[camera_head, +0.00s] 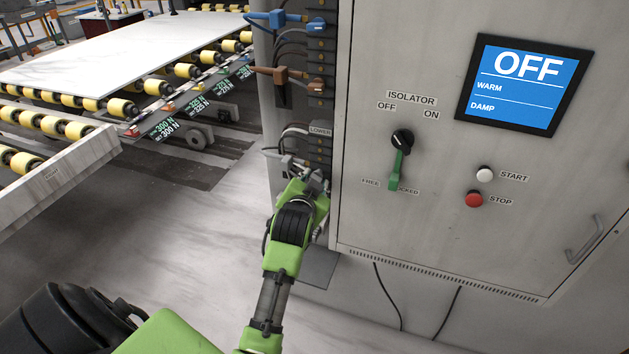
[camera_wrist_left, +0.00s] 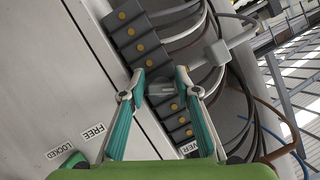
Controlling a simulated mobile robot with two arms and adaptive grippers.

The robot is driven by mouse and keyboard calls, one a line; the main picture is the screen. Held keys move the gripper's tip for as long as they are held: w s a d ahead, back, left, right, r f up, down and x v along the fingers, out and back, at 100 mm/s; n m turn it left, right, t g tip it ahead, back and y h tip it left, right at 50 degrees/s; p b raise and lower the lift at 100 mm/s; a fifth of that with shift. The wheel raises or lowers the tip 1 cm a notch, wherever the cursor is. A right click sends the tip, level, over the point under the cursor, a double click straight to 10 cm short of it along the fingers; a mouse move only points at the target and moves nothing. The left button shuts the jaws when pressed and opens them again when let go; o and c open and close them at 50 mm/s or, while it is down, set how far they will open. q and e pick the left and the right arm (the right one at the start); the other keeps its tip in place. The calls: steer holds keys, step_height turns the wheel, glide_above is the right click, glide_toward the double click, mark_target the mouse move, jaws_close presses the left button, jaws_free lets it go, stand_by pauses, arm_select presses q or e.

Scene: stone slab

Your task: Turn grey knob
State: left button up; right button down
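A small grey knob (camera_wrist_left: 161,88) sits on a dark row of blocks with yellow dots on the cabinet's side, in the left wrist view. My left gripper (camera_wrist_left: 160,73) has its two teal fingers apart, one on each side of the knob; I cannot tell whether they touch it. In the head view the left gripper (camera_head: 312,178) is at the lower end of the connector column, below the LOWER label (camera_head: 320,131), and its hand hides the knob. My right gripper is not in view.
A grey plug (camera_wrist_left: 217,52) with cables is close beside the fingers. Blue (camera_head: 316,26) and brown (camera_head: 316,86) plugs are higher up. The cabinet front (camera_head: 380,60) has a green-handled isolator (camera_head: 398,168), a screen reading OFF (camera_head: 525,84), and START (camera_head: 484,174) and STOP (camera_head: 474,199) buttons.

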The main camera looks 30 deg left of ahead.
arm_select(q)
steer(key=shift+r, duration=0.1)
steer(key=v, duration=0.7)
steer(key=shift+s, duration=0.25)
steer(key=shift+d, duration=0.15)
